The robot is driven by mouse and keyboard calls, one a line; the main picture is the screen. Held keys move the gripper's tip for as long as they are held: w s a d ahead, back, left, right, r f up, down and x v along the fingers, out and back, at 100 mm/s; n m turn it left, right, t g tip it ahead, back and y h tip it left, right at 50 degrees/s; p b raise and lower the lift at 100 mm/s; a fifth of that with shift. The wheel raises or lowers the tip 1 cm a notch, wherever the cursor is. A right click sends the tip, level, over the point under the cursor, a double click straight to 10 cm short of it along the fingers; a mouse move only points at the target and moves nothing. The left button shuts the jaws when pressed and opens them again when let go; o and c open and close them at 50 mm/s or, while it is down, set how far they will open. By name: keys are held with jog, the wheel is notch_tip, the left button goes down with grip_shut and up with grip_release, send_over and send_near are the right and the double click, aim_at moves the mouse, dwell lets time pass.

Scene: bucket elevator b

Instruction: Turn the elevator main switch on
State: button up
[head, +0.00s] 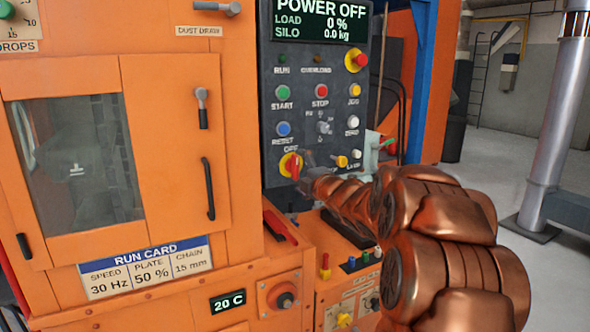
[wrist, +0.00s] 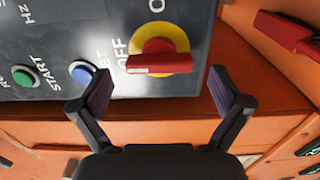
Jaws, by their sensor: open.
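The main switch (head: 291,165) is a red rotary handle on a yellow round plate, low on the left of the dark control panel. Its handle stands upright in the head view, with the OFF label just above it. The display (head: 319,20) reads POWER OFF. In the wrist view the main switch (wrist: 158,54) lies ahead of my gripper (wrist: 160,88), roughly between the two fingers. My gripper is open and empty, with the fingertips apart from the handle. In the head view my copper arm reaches to the panel from the right and hides part of its lower edge.
Blue RESET (head: 283,129) and green START (head: 282,91) buttons sit above the switch. A small yellow knob (head: 341,161) is close to its right. A red lever (head: 280,226) sticks out below. An orange ledge lies under the panel. Open floor shows at the right.

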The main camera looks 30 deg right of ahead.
aim_at(297, 169)
jog(key=shift+w+d, duration=0.15)
jog(key=shift+w, duration=1.45)
jog(key=c, duration=1.1)
